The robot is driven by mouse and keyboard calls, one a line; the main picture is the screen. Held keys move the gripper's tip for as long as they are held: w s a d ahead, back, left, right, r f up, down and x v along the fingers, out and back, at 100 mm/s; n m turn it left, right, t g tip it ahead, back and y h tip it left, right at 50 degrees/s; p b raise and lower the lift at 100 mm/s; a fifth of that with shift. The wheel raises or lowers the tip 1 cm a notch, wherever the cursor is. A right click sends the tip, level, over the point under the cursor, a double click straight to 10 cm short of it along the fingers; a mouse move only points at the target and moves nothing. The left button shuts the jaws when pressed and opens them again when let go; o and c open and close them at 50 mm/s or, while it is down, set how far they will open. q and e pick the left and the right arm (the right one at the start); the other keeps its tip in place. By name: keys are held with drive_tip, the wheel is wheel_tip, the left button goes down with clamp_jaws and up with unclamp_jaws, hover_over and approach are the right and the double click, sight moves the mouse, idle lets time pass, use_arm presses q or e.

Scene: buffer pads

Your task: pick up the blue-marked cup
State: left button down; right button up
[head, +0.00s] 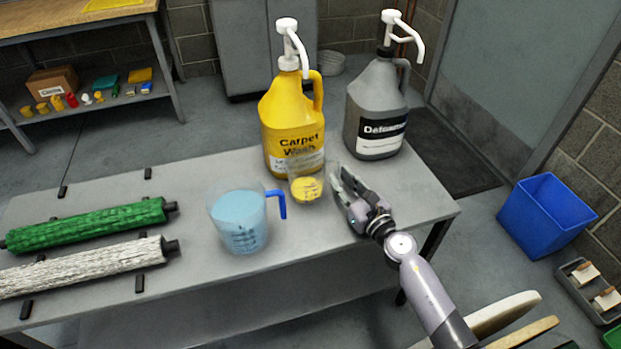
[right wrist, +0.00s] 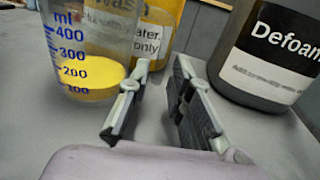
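The blue-marked cup (head: 306,188) is a small clear measuring cup with yellow liquid in the bottom. It stands upright on the grey table in front of the yellow jug. In the right wrist view the cup (right wrist: 92,72) is at the left, with blue "ml" numbers on its wall; its top is cut off. My right gripper (head: 341,180) is just right of the cup, low over the table. In the right wrist view the gripper (right wrist: 163,68) has its fingers apart with nothing between them, and the cup is left of both fingers. My left gripper is not in view.
A larger jug of blue liquid (head: 238,222) with a blue handle stands left of the cup. A yellow Carpet Wash jug (head: 291,120) is close behind the cup. A grey Defoamer jug (head: 377,110) stands behind my right gripper. Green (head: 85,226) and white (head: 80,268) rollers lie at left.

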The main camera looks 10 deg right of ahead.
drive_tip(key=x, duration=0.3)
drive_tip(key=shift+f, duration=0.15)
drive_tip(key=shift+s, duration=0.1)
drive_tip(key=shift+c, duration=0.5)
clamp_jaws()
